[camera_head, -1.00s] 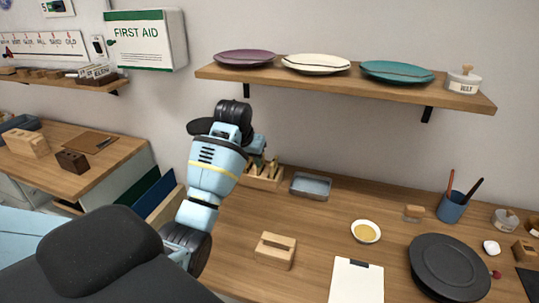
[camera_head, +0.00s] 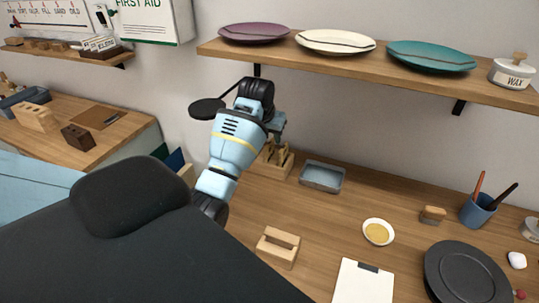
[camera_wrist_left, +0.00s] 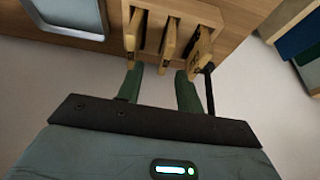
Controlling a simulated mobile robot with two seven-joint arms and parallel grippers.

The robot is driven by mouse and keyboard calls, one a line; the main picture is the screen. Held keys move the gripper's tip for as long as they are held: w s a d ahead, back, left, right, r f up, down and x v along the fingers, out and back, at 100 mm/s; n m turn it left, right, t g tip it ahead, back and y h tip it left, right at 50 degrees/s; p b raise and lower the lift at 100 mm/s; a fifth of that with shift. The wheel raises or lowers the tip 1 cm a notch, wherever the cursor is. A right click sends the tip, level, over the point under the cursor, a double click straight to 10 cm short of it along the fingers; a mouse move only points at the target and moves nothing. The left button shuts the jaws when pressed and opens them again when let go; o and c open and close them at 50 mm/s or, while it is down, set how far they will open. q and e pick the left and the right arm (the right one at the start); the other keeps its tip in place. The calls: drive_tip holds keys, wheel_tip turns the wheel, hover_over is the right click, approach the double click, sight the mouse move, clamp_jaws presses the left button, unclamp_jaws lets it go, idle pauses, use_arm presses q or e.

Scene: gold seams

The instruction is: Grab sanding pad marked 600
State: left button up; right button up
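A wooden rack (camera_head: 284,167) with several upright wooden sanding pads stands at the back of the workbench, partly hidden behind my left arm. In the left wrist view, three wooden pads show in the rack: a left pad (camera_wrist_left: 132,32), a middle pad (camera_wrist_left: 167,45) and a right pad (camera_wrist_left: 199,48). Dark marks show on the pads, but I cannot read which one says 600. My left gripper (camera_wrist_left: 161,84) is open and empty, its two green fingers pointing at the rack with the middle pad ahead of the gap. My right gripper is not in view.
A grey tray (camera_head: 322,178) sits just right of the rack. A wooden block (camera_head: 278,248), yellow dish (camera_head: 378,232), clipboard (camera_head: 362,284) and black disc (camera_head: 465,274) lie on the bench. A shelf (camera_head: 380,77) with plates hangs above.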

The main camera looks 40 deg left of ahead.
sight(269, 143)
use_arm(q)
drive_tip(key=x, duration=0.4)
drive_tip(key=shift+s+a+f, duration=0.15)
drive_tip(key=shift+s+a, duration=0.15)
drive_tip(key=shift+w+f, duration=0.2)
drive_tip(key=shift+f, duration=0.2)
clamp_jaws()
